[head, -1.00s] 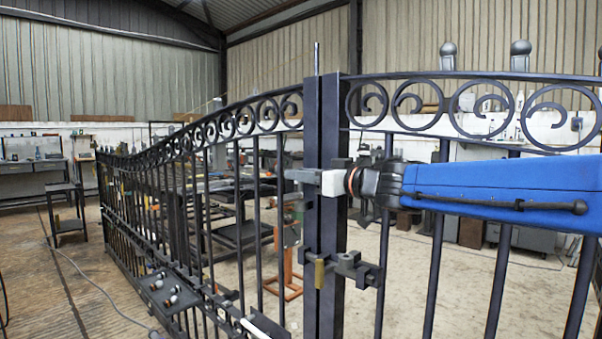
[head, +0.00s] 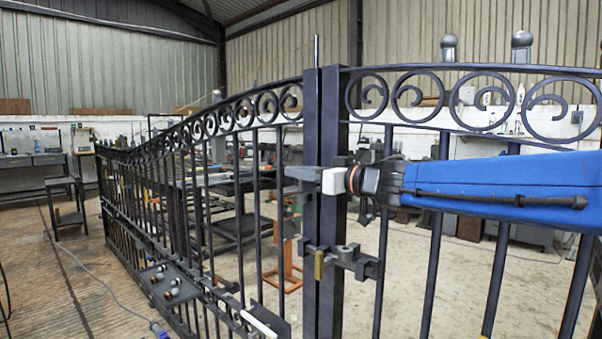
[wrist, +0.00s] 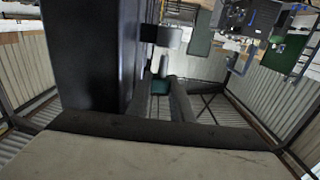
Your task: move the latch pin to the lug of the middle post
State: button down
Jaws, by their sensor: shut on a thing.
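My gripper (head: 302,174) reaches in from the right on the blue arm, in front of the tall dark middle post (head: 325,225). Its dark jaws point left, level with the upper part of the post. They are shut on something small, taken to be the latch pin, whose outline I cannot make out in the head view. Lower on the post is a bracket (head: 350,258) with a brass piece (head: 319,264). I cannot tell which part is the lug.
The barred gate leaf (head: 140,200) runs away to the left, with a dark tray (head: 165,288) of several small knobs and a white rod (head: 258,323) low on it. Another barred leaf (head: 432,240) stands behind my arm. The floor at left (head: 70,285) is mostly clear.

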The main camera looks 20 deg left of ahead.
jog(key=shift+f, duration=1.45)
dwell(1.1)
jog(key=c, duration=1.5)
grip_release()
jog(key=shift+d, duration=0.1)
